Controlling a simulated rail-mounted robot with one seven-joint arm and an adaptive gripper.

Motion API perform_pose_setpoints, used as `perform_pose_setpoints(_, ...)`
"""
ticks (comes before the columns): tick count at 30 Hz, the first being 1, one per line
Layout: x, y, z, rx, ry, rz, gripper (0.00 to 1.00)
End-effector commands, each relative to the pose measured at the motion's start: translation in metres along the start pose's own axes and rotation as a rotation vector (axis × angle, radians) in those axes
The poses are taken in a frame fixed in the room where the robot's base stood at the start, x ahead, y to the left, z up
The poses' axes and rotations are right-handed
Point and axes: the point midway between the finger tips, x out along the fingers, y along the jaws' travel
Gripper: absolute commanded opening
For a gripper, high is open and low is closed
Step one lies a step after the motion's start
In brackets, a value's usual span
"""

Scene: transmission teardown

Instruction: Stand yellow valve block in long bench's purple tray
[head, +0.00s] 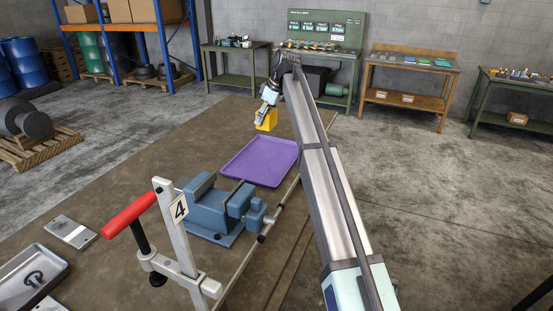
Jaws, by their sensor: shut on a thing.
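The yellow valve block (266,120) shows in the head view near the far end of the long bench (185,140). My gripper (267,108) is shut on its top and holds it, with the block hanging below the fingers. The purple tray (261,157) lies flat on the bench, nearer the camera than the block and just below it in the picture. The tray is empty. The block appears beyond the tray's far edge; its exact height above the bench is hard to tell.
A blue vise (215,208) stands on the bench close to the tray's near side. A clamp post with a red handle (128,216) and a grey tray (30,280) are nearer. My arm runs along the bench's right edge. The bench left of the purple tray is clear.

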Motion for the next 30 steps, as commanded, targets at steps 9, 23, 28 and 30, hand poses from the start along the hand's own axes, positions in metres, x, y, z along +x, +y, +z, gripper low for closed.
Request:
perform_pose_setpoints(9,0.042,-0.001,0.017,-0.018,-0.001,-0.011,0.03)
perform_pose_setpoints(23,0.127,0.0,0.052,-0.019,0.0,-0.009,0.03)
perform_pose_setpoints(28,0.141,0.001,0.057,-0.019,0.001,-0.008,0.03)
perform_pose_setpoints(30,0.143,0.001,0.058,-0.019,0.001,-0.008,0.03)
